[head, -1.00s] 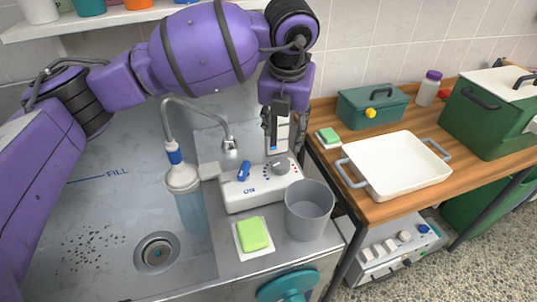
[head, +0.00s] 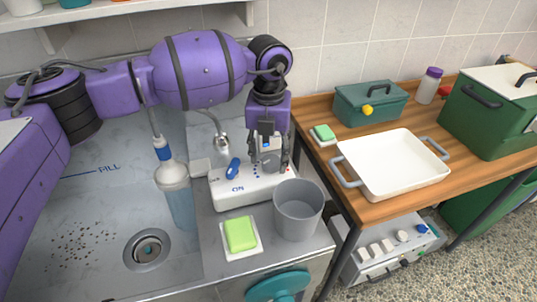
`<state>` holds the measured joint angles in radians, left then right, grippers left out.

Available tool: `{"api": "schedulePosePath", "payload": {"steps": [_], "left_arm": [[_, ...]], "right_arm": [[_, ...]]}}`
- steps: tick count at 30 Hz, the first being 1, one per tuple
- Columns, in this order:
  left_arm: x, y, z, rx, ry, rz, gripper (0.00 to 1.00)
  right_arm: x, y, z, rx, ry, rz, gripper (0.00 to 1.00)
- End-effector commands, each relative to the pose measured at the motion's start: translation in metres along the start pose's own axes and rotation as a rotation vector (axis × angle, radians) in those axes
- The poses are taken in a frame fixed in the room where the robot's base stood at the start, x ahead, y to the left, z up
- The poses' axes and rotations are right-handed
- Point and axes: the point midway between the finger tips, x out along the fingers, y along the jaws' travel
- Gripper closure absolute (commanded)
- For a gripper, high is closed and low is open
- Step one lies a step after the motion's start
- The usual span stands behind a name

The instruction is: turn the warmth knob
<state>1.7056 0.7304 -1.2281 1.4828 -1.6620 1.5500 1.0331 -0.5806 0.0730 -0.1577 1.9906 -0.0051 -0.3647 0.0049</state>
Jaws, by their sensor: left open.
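The warmth knob (head: 271,161) is a grey round dial on the right part of a white control box (head: 240,199) behind the sink's front edge. A blue lever (head: 233,167) sits to its left, above the letters "ON". My left gripper (head: 270,168) points down at the knob, its dark fingers open on either side of it. The fingers partly hide the knob, and I cannot tell whether they touch it. My right gripper is not in view.
A grey cup (head: 298,210) stands close in front of the box. A green sponge (head: 240,233) lies left of the cup. The faucet and a clear cylinder (head: 181,207) are to the left. A white tray (head: 392,168) and a teal box (head: 370,107) stand on the wooden counter.

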Motion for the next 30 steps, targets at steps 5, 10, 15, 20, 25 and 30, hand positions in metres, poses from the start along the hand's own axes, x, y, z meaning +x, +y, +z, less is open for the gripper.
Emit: {"api": "schedulePosePath", "payload": {"steps": [5, 10, 15, 20, 25, 30], "left_arm": [[0.0064, -0.0001, -0.0001, 0.0, -0.001, -0.001, 0.54], [0.0064, -0.0001, -0.0001, 0.0, 0.0, 0.0, 0.54], [0.0062, 0.0, -0.0001, 0.0, -0.001, 0.0, 0.75], [0.0062, 0.0009, 0.0, -0.001, 0.0, 0.002, 0.94], [0.0061, 0.0017, 0.0002, 0.008, 0.0, 0.003, 0.94], [0.006, 0.0023, 0.0005, 0.055, 0.0, 0.005, 0.94]], "right_arm": [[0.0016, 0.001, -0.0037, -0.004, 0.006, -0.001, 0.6], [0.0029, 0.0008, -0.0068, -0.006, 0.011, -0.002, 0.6], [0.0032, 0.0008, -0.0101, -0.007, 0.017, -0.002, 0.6], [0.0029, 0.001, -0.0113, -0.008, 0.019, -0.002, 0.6], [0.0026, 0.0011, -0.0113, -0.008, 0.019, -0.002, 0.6], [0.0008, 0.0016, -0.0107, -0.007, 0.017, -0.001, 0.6]]}}
